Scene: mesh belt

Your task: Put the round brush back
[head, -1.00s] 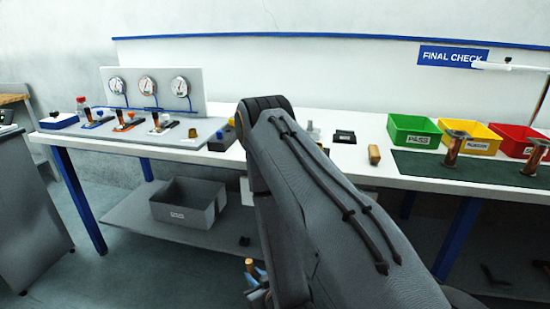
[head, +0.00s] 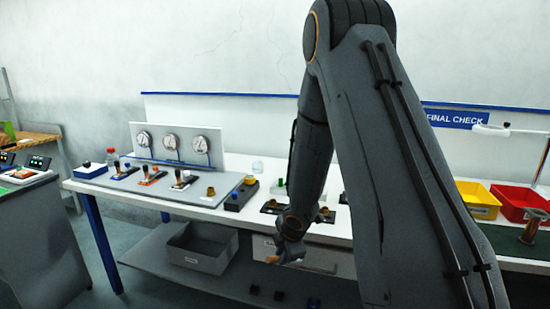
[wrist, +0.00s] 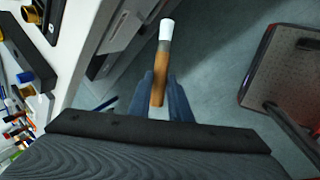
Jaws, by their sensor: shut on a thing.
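The round brush (wrist: 160,75) is between my gripper's (wrist: 161,88) two blue-grey fingers in the wrist view. It has an orange-brown handle, a grey band and a white end that points away from the wrist. My gripper is shut on it. In the head view my gripper (head: 285,256) hangs in front of the bench's front edge, below the top, and only a small orange part of what it holds shows. Dark holders with brass-coloured round parts (head: 270,207) lie on the bench close behind my forearm. They are partly hidden, and I cannot tell which is the brush's place.
A grey mat with tools (head: 205,199) and a gauge panel (head: 172,140) are at the bench's left. A grey bin (head: 200,262) stands on the lower shelf. Yellow (head: 478,194) and red (head: 522,201) bins are at the right. My arm hides the bench's middle right.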

